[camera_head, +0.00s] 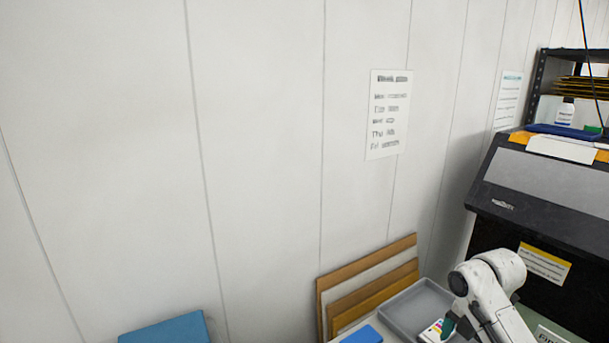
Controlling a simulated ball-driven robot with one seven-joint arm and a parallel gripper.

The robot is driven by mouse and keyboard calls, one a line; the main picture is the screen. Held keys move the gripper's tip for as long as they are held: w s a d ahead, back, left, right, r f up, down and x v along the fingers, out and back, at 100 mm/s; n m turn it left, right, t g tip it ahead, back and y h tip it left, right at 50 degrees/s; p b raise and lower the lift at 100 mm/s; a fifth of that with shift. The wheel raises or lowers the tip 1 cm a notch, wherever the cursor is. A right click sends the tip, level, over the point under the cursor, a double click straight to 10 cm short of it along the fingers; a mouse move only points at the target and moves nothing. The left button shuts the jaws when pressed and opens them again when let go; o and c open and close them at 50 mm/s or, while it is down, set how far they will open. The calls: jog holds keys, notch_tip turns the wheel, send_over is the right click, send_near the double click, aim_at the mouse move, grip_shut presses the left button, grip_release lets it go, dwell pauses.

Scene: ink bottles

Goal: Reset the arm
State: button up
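My white arm (492,285) reaches in at the lower right, in front of the dark machine. My gripper (449,326) is at the lower edge of the picture, small and mostly hidden by the arm, so its finger opening does not show clearly. A small white item with a coloured label (433,331) is right beside the gripper, at the grey tray. I cannot tell whether the gripper holds or touches it.
A grey tray (412,297) lies left of my arm. Brown and pale boards (345,272) lean on the wall behind it. A blue item (363,335) and a blue box (168,331) are at the bottom. The dark machine (540,205) stands close on the right.

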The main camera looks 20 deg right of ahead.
jog(key=a+f+m+t+y, duration=0.1)
jog(key=a+f+m, duration=0.25)
jog(key=a, duration=0.75)
jog(key=a+f+m+t+y, duration=0.15)
jog(key=a+m, duration=0.25)
jog(key=a, duration=0.7)
jog(key=s+a+f+m, duration=0.5)
jog(key=s+a+m, duration=0.1)
jog(key=s, duration=0.3)
jog(key=s+d+m+g+h, duration=0.2)
jog(key=s+m, duration=0.3)
jog(key=s, duration=0.6)
jog(key=shift+s+d+f+h, duration=0.25)
jog(key=shift+d+f+h, duration=0.05)
jog(key=shift+f+h, duration=0.15)
jog(key=shift+r, duration=0.1)
